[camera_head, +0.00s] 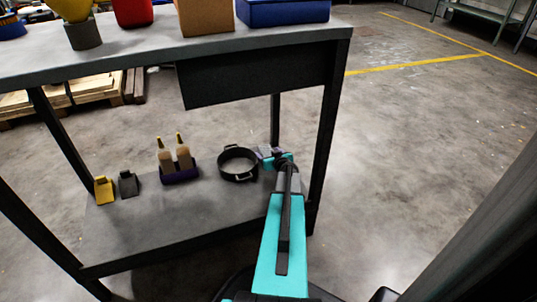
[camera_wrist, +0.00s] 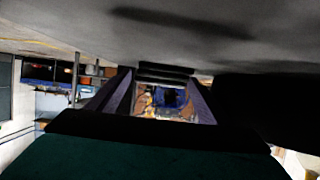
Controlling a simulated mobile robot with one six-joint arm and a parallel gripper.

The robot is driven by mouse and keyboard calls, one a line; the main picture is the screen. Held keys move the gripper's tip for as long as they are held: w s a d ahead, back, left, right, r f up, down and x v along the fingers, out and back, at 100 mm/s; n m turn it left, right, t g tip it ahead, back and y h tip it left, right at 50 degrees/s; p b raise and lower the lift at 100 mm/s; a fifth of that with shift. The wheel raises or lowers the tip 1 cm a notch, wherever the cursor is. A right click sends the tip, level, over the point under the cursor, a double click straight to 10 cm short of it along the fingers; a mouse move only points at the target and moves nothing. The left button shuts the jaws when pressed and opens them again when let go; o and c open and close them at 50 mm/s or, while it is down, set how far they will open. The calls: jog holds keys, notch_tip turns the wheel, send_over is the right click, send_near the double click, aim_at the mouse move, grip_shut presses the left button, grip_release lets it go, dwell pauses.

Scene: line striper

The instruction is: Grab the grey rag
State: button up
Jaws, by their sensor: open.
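I cannot make out a grey rag for certain. A small dark grey piece (camera_head: 128,184) lies on the lower shelf of the bench in the head view, but its shape is too small to tell what it is. My gripper (camera_head: 268,154) is over the right end of that shelf, just right of a black round pot, well to the right of the grey piece. In the wrist view the jaws of my gripper (camera_wrist: 160,98) are apart, with no held object visible. A plain grey surface fills the top of that view.
On the lower shelf (camera_head: 220,213) stand a yellow piece (camera_head: 103,190), two bottles in a purple holder (camera_head: 180,174) and the black pot (camera_head: 238,164). A bench leg (camera_head: 325,135) rises close to my arm. The shelf front is bare. The upper top (camera_head: 120,62) overhangs the shelf.

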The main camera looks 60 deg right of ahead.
aim_at(268, 154)
dwell(0.6)
jog(key=c, duration=1.1)
jog(key=shift+r, duration=0.55)
notch_tip(268, 154, up, 11)
jog(key=p, duration=0.5)
jog(key=s+a+p, duration=0.1)
jog(key=a+p, duration=0.1)
jog(key=a, duration=0.3)
jog(key=s+a+p, duration=0.1)
jog(key=a+p, duration=0.1)
jog(key=a, duration=0.4)
jog(key=s+a+p, duration=0.1)
jog(key=a+p, duration=0.1)
jog(key=a, duration=0.4)
jog(key=shift+s+f+p, duration=0.15)
jog(key=shift+s+p, duration=0.1)
jog(key=shift+p, duration=0.05)
jog(key=shift+f, duration=0.1)
